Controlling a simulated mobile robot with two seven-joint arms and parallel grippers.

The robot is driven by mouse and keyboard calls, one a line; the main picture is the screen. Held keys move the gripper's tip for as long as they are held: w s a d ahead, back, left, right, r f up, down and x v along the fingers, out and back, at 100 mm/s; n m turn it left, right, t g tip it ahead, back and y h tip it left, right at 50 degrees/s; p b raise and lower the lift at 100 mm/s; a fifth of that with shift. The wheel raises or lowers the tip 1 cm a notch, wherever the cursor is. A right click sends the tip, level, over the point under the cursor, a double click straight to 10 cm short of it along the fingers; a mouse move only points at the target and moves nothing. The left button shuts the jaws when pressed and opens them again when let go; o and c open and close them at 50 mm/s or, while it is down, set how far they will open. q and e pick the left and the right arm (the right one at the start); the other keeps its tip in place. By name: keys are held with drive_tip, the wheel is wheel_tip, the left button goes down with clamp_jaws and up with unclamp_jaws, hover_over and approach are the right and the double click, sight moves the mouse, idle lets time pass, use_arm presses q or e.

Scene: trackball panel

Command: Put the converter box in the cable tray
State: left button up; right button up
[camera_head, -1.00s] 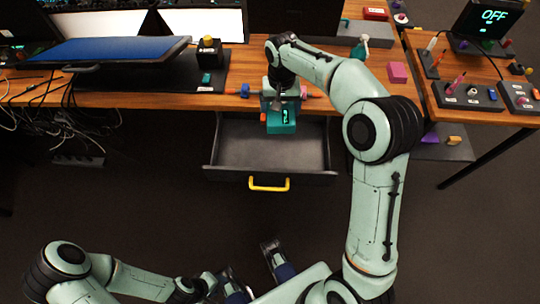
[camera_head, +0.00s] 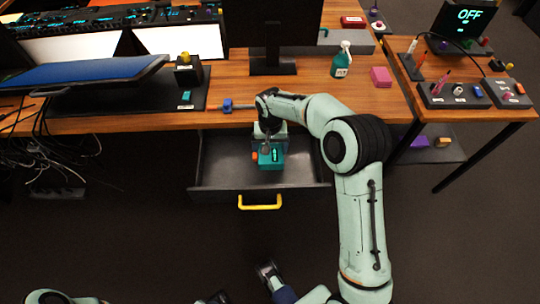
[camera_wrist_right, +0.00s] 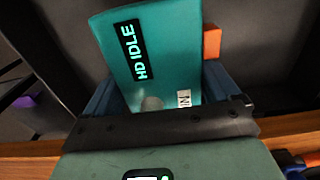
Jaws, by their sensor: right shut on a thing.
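The converter box (camera_head: 271,160) is a teal block with a lit display and an orange piece on its side. In the right wrist view the box (camera_wrist_right: 170,50) reads "HD IDLE". My right gripper (camera_head: 267,147) is shut on it, its blue fingers on either side. The box shows over the inside of an open grey drawer (camera_head: 215,180) with a yellow handle; I cannot tell its height above the floor of the drawer.
A spray bottle (camera_head: 341,62), a pink block (camera_head: 381,77) and a monitor stand (camera_head: 272,66) are on the wooden desk. Loose cables (camera_head: 50,150) hang at left. A side table holds a panel (camera_head: 455,94).

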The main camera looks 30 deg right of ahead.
sight(270, 156)
use_arm(q)
drive_tip(key=shift+w+a+f+t+b, duration=0.15)
drive_tip(key=shift+w+a+f+b, duration=0.05)
drive_tip(key=shift+w+f, duration=0.2)
drive_tip(key=shift+w+a+f+t+b, duration=0.15)
drive_tip(key=shift+w+f+b, duration=0.1)
drive_tip(key=shift+w, duration=0.15)
use_arm(e)
wheel_tip(270, 156, down, 5)
drive_tip(key=shift+f, duration=0.15)
drive_tip(key=shift+f, duration=0.2)
drive_tip(key=o, duration=0.9)
drive_tip(key=shift+c, duration=0.2)
use_arm(q)
drive_tip(key=shift+g, duration=0.6)
drive_tip(key=s+r+p, duration=0.1)
drive_tip(key=s+d+r+p, duration=0.1)
drive_tip(key=s+r, duration=0.1)
drive_tip(key=shift+s+d, duration=0.1)
drive_tip(key=shift+d, duration=0.05)
use_arm(e)
wheel_tip(270, 156, up, 12)
drive_tip(key=shift+r, duration=0.25)
